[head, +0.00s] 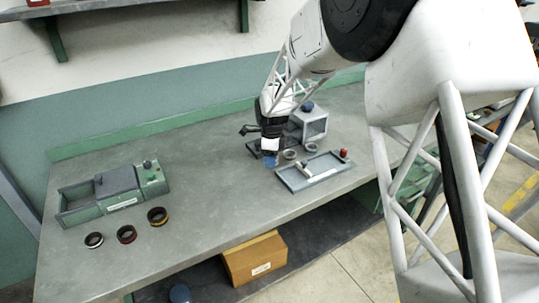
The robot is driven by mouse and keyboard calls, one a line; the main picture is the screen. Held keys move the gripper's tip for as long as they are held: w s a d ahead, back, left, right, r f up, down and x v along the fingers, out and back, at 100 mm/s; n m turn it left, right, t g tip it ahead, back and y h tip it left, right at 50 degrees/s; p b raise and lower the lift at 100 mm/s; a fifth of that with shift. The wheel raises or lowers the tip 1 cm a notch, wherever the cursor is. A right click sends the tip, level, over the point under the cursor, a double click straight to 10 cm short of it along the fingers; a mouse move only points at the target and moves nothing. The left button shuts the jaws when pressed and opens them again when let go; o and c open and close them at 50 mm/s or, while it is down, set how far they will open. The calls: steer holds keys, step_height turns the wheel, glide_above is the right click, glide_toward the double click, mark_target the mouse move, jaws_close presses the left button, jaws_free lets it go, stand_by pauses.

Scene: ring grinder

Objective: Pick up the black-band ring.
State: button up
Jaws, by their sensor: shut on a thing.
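My gripper (269,151) is low over the right half of the bench, in front of a grey box-shaped machine. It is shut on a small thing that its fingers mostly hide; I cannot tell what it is. A small blue patch (270,161) shows right at the fingertips. Two grey rings, one nearer (290,154) and one farther right (311,147), lie just right of the gripper. I cannot make out which ring has the black band.
The grey machine (311,124) stands behind. A green-grey unit (113,196) stands at the left. The middle of the bench (215,187) is clear.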

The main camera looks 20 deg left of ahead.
steer(key=s+d, duration=0.2)
steer(key=s, duration=0.1)
steer(key=s+d, duration=0.1)
steer(key=s, duration=0.3)
steer(key=s+d+r, duration=0.1)
steer(key=s+d, duration=0.1)
steer(key=s, duration=0.2)
steer(key=shift+d, duration=0.35)
steer(key=shift+d, duration=0.1)
